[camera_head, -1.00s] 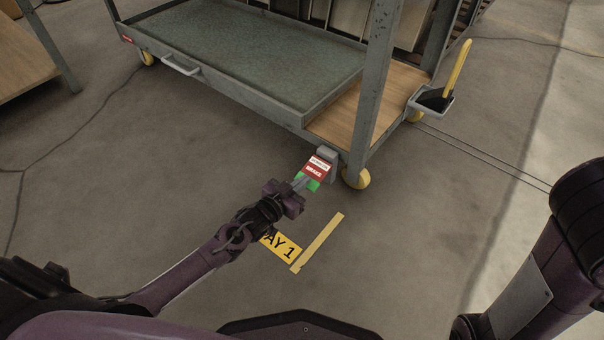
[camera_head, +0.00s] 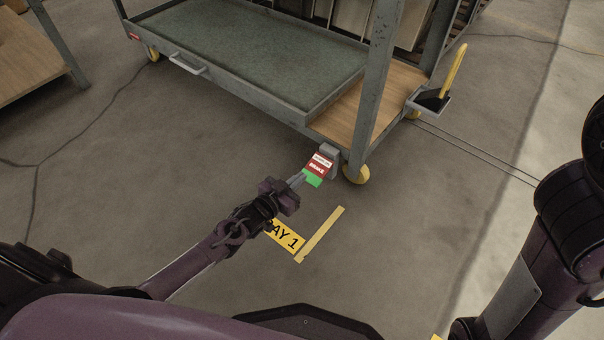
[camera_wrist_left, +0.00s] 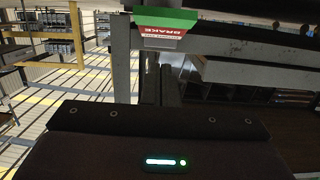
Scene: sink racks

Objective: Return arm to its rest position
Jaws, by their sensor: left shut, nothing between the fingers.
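My left gripper (camera_head: 299,180) is shut and empty. Its fingertips are at the red and green brake pedal (camera_head: 317,168) on the cart's near corner; I cannot tell whether they touch it. In the left wrist view, the shut fingers (camera_wrist_left: 158,86) point at the brake pedal (camera_wrist_left: 166,30), which shows upside down with its green edge uppermost. My left arm reaches in from the lower left. My right arm stands at the right edge of the head view, and its gripper is out of the picture.
The grey cart (camera_head: 225,90) stands on yellow casters (camera_head: 356,173) just beyond the pedal. A bin with a yellow-handled tool (camera_head: 436,92) hangs at its right side. A yellow BAY 1 floor sign (camera_head: 285,236) lies below my left wrist. A wooden table (camera_head: 30,55) is at upper left. Open floor lies between.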

